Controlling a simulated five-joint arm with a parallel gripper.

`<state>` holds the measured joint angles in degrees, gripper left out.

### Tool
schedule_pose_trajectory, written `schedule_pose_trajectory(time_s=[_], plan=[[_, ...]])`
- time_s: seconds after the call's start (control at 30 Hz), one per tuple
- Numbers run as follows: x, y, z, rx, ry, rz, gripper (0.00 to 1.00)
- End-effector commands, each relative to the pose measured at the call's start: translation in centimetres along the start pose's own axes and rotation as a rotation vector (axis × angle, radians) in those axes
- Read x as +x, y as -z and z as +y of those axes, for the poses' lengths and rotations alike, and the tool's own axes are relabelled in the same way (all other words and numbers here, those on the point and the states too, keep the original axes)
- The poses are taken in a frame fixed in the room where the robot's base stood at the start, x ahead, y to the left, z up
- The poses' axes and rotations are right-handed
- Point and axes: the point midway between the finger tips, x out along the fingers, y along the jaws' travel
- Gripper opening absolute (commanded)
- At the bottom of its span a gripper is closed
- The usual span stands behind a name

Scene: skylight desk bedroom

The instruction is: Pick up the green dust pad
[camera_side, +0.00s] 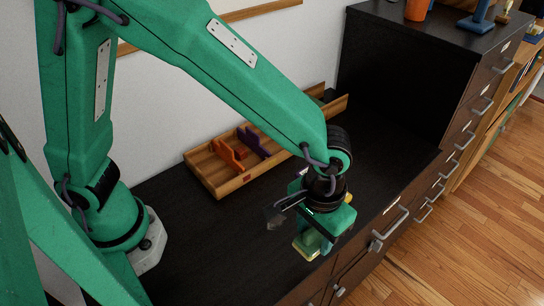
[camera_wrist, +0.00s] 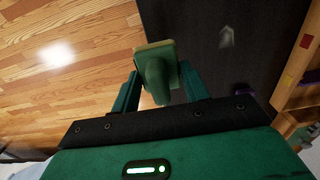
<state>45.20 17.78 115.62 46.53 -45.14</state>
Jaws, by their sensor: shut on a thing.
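The green dust pad (camera_wrist: 157,66) shows in the wrist view as a rounded green grip on a flat block with a tan layer. It sits between the two fingers of my gripper (camera_wrist: 160,84), which is shut on it. In the side view, my gripper (camera_side: 318,232) points down near the front edge of the dark desktop. The pad's yellowish lower part (camera_side: 304,251) shows below the fingers, and the rest is mostly hidden. I cannot tell whether the pad touches the desktop.
A long wooden tray (camera_side: 236,181) with orange (camera_side: 228,154) and purple (camera_side: 252,142) dividers lies behind my gripper along the wall. A taller dark drawer cabinet (camera_side: 405,60) stands at the back right. Dark desktop (camera_side: 215,240) is clear to the left. Drawer handles (camera_side: 390,228) line the front.

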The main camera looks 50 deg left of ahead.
Motion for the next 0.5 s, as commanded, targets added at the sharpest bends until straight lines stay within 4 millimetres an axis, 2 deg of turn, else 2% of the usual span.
schedule_pose_trajectory(time_s=[0.2, 0.5], plan=[[-1.9, -2.9, 1.2, 0.002, -0.001, 0.000, 0.18], [-2.8, -4.3, 1.8, 0.000, 0.000, -0.001, 0.18]])
